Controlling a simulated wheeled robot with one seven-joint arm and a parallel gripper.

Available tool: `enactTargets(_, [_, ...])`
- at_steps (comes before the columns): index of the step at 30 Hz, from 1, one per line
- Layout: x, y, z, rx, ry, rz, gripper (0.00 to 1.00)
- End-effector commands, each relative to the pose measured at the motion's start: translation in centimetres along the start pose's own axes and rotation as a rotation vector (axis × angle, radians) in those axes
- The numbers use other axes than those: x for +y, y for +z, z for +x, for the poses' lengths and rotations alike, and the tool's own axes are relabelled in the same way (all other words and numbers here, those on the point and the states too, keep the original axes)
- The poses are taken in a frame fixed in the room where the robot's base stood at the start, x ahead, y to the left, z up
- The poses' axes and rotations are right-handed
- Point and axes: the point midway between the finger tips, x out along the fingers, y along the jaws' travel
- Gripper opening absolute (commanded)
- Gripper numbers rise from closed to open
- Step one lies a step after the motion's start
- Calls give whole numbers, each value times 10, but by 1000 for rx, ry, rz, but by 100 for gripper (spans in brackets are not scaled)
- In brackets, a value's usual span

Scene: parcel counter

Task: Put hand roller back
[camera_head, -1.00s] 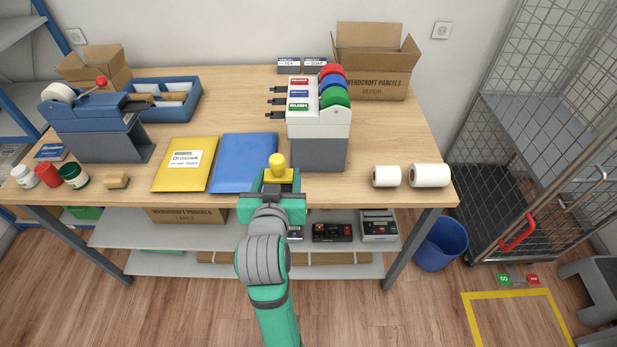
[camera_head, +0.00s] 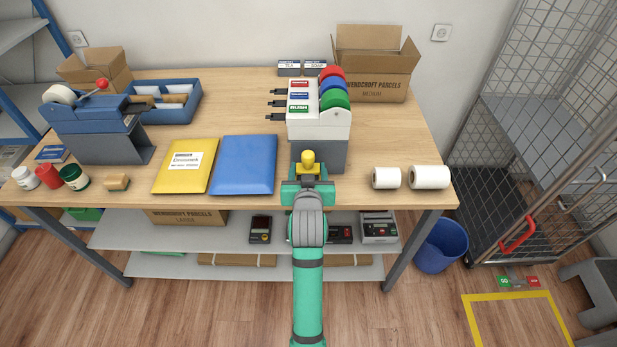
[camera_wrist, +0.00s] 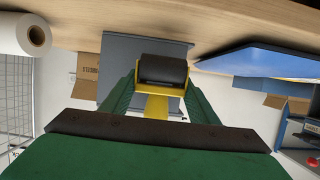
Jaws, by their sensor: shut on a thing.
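The hand roller, with a yellow frame and a dark roller, is in my gripper (camera_head: 308,183). In the head view its yellow knob (camera_head: 308,158) points up, just in front of the grey base of the tape dispenser. In the wrist view the dark roller (camera_wrist: 163,70) and yellow frame sit between the two green fingers (camera_wrist: 158,100). My gripper is shut on it at the front edge of the bench (camera_head: 370,145); whether the roller touches the bench is unclear.
The dispenser (camera_head: 320,155) with red, blue and green rolls stands right behind. A blue envelope (camera_head: 244,163) and yellow envelope (camera_head: 185,165) lie left, two white rolls (camera_head: 428,177) right. A blue tray (camera_head: 178,116) is at the back left. Bare bench lies between dispenser and white rolls.

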Motion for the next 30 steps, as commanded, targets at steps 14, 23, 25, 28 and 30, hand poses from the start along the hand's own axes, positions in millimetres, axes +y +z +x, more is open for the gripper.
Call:
enactTargets(14, [2,34,18,0,-2,-1,29])
enactTargets(23, [2,38,20,-1,-2,-1,29])
enactTargets(25, [2,40,20,-1,-2,-1,29])
enactTargets(28, [2,43,21,-4,-2,-1,29])
enactTargets(30, [2,46,22,-7,-2,-1,29])
